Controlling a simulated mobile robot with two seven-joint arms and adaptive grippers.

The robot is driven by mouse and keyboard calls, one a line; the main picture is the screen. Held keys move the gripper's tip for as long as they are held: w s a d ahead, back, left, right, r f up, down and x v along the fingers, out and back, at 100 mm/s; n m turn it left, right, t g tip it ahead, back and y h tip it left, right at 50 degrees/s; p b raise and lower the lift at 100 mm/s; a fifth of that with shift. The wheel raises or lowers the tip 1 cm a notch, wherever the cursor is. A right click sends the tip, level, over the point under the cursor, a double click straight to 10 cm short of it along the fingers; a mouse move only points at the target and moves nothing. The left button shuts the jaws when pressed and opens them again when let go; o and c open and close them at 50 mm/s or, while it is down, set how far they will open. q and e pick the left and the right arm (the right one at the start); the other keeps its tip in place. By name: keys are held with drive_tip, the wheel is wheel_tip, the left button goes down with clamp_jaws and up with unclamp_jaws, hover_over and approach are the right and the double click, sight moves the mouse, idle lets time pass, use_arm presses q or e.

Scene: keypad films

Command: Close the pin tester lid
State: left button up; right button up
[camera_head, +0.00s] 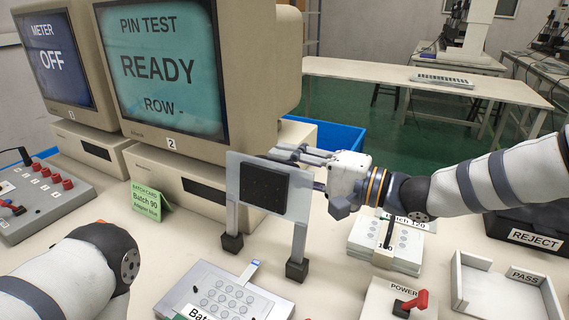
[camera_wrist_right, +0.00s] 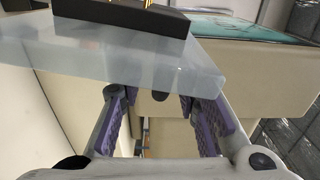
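The pin tester lid (camera_head: 284,203) is a pale grey plate with a black block on its face. It stands raised and near upright on two grey posts with black feet, behind the tester's base (camera_head: 265,302). The base has a film with round keys on it. My right gripper (camera_head: 290,154) is at the lid's upper right, with its fingers behind the top edge. In the right wrist view the lid (camera_wrist_right: 120,62) crosses above my open, spread fingers (camera_wrist_right: 160,100); gold pins show on its black block. I cannot tell whether they touch. My left gripper is out of view.
Two monitors stand at the back left, one reading READY (camera_head: 165,68). A green batch card (camera_head: 147,200) stands at left. On the right are a film stack (camera_head: 385,246), a power switch (camera_head: 410,302), a PASS tray (camera_head: 510,290) and a REJECT bin (camera_head: 530,235).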

drive_tip(key=shift+w+a, duration=0.2)
drive_tip(key=shift+a, duration=0.1)
drive_tip(key=shift+c, duration=0.6)
clamp_jaws()
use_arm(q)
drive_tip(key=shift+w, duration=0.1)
use_arm(e)
drive_tip(key=shift+r, duration=0.1)
